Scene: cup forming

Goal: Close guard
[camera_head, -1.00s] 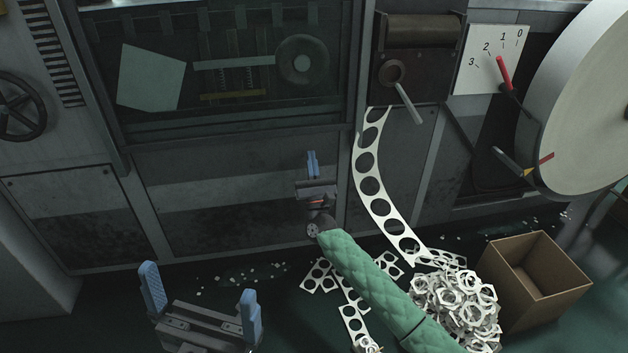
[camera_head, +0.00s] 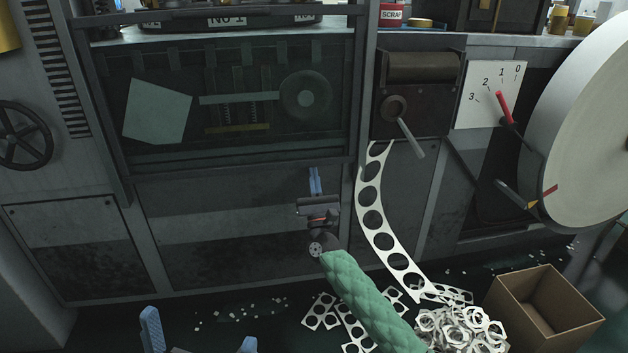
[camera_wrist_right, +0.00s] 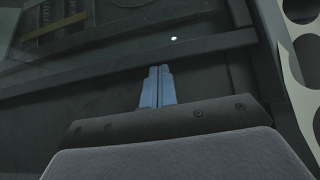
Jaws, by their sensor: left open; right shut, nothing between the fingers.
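The guard (camera_head: 240,163) is a dark see-through panel in a metal frame on the machine front. It covers a space where a pale square plate, springs and a round wheel show dimly. Whether it is fully shut I cannot tell. My right gripper (camera_head: 315,180) has its blue fingers together, empty, pointing up just below the guard's lower bar. In the right wrist view the fingers (camera_wrist_right: 157,86) lie in front of the dark machine face near a slanting bar; contact is unclear. My left gripper (camera_head: 200,345) is open and empty at the bottom edge, partly cut off.
A punched metal strip (camera_head: 372,210) hangs right of my right gripper, below a crank handle (camera_head: 410,137). Scrap rings (camera_head: 460,330) and a cardboard box (camera_head: 545,310) lie at lower right. A large white reel (camera_head: 595,130) and a red-handled lever (camera_head: 504,106) are at right.

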